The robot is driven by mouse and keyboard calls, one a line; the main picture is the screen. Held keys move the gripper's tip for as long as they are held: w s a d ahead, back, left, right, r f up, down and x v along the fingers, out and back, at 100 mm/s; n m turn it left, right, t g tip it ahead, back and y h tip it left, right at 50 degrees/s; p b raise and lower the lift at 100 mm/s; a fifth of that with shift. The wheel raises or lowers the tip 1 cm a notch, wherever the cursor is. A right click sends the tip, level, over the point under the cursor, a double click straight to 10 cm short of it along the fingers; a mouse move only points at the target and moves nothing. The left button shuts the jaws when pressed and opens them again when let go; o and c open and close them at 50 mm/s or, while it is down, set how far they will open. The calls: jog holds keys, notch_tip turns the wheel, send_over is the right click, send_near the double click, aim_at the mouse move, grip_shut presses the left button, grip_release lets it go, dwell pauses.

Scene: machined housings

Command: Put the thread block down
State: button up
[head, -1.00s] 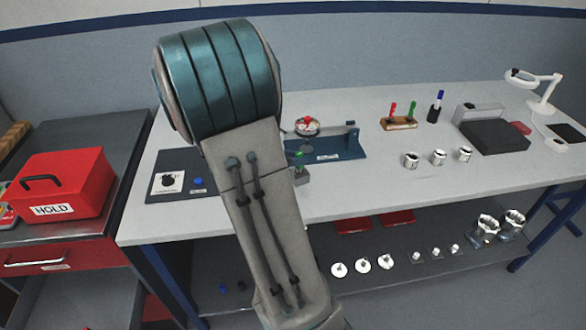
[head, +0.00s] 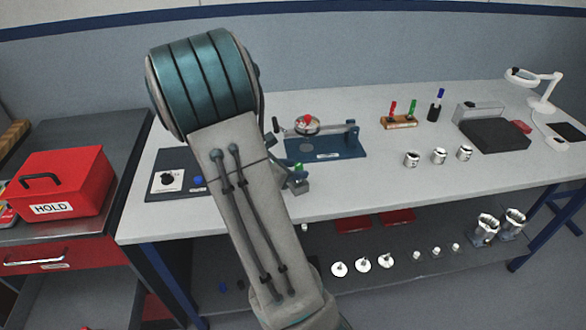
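A small grey block (head: 299,187) with a bit of green (head: 298,168) above it shows just right of my forearm, near the front of the bench; it may be the thread block, but it is too small to be sure. My gripper is mostly hidden behind my arm. Only a dark part of my wrist or gripper (head: 287,179) shows beside the grey block. I cannot tell whether the fingers are closed on it or apart.
A blue fixture (head: 340,147) holding a round silver part with a red top (head: 307,122) stands behind the block. A dark mat (head: 165,192) lies left. Several silver cylinders, a wooden gauge stand (head: 398,123) and a magnifier lamp (head: 540,90) are right. The bench front right of centre is clear.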

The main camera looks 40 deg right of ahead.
jog(key=shift+r, duration=0.1)
jog(key=shift+a+r, duration=0.1)
jog(key=shift+r, duration=0.1)
jog(key=v, duration=1.1)
jog(key=s+a+r+m+t+y, duration=0.1)
jog(key=s+a+r+m+y, duration=0.1)
jog(key=s+a+m+y, duration=0.4)
jog(key=s+a+r+m+t+y, duration=0.2)
jog(key=s+a+m+y, duration=0.4)
jog(key=a+m, duration=0.5)
jog(key=shift+s+a+r+m+t, duration=0.25)
jog(key=shift+a+m+t, duration=0.05)
jog(key=shift+c, duration=0.5)
jog(key=shift+a, duration=0.1)
